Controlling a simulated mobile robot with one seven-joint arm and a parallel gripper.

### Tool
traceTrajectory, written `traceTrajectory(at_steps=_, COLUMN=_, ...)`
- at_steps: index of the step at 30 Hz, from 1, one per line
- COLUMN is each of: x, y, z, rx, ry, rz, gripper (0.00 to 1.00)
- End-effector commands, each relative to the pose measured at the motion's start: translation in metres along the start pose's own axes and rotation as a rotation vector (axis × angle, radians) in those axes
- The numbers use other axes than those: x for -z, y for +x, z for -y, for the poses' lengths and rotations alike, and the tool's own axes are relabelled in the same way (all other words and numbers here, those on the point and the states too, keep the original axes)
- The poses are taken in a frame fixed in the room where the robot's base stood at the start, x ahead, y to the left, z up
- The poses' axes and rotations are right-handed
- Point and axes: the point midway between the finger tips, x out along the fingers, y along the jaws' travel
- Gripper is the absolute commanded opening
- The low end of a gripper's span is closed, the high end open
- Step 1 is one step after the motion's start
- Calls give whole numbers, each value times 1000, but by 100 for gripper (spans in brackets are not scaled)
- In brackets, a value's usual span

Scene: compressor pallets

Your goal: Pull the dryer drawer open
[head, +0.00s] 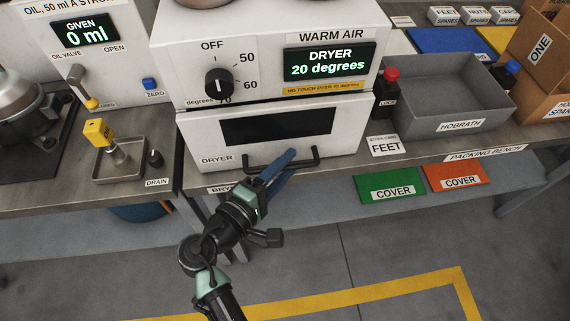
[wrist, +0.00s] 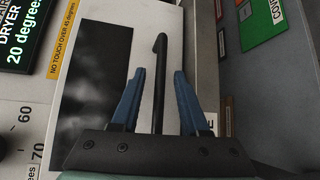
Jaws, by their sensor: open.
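The dryer (head: 270,60) is a white box on the bench. Its display reads 20 degrees. The dryer drawer (head: 220,140) has a dark window and looks closed. Its black bar handle (head: 310,161) runs along the lower front; in the wrist view the handle (wrist: 160,85) stands between my two blue fingers. My gripper (head: 285,165) is at the handle, with its fingers apart on either side of the bar. A gap shows between each finger and the handle in the wrist view. My gripper also shows there (wrist: 160,95). Part of the handle is hidden behind my fingers in the head view.
A grey HOBRATH bin (head: 440,117) stands on the bench at right. An oil tray (head: 118,170) is at left. The floor in front is clear, with a yellow line (head: 380,286).

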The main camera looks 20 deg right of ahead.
Motion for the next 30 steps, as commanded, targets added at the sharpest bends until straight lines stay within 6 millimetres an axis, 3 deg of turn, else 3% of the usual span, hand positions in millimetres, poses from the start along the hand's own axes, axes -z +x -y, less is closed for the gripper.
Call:
traceTrajectory(at_steps=4, x=0, y=0, z=0, rx=0, ry=0, rz=0, gripper=41)
traceTrajectory(at_steps=11, x=0, y=0, z=0, rx=0, ry=0, rz=0, gripper=0)
traceTrajectory(at_steps=30, x=0, y=-1, z=0, rx=0, ry=0, rz=0, gripper=0)
